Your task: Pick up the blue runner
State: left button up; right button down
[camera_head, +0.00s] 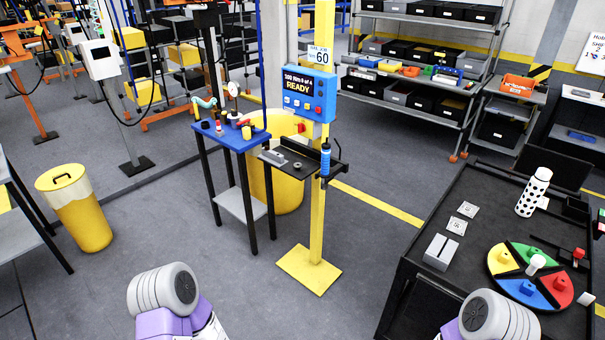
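A blue, upright, cylindrical tool with a dark lower part, which looks like the blue runner (325,158), stands at the right end of a black shelf (290,158) fixed to a yellow post. Its lower end reaches below the shelf's edge; how it is held there is too small to tell. Neither of my grippers shows. Only grey and purple parts of my arms are in view at the bottom left and bottom right, well apart from the tool.
The yellow post (317,210) has a wide yellow foot (308,270) and carries a blue display (309,93) reading "READY". A blue-topped table (232,137) stands left of it. A black workbench (440,205) is at right. Grey floor in front is clear.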

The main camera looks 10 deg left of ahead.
aim_at(324, 173)
jog(key=u, duration=0.75)
jog(key=i, duration=1.85)
jog(key=z, duration=0.45)
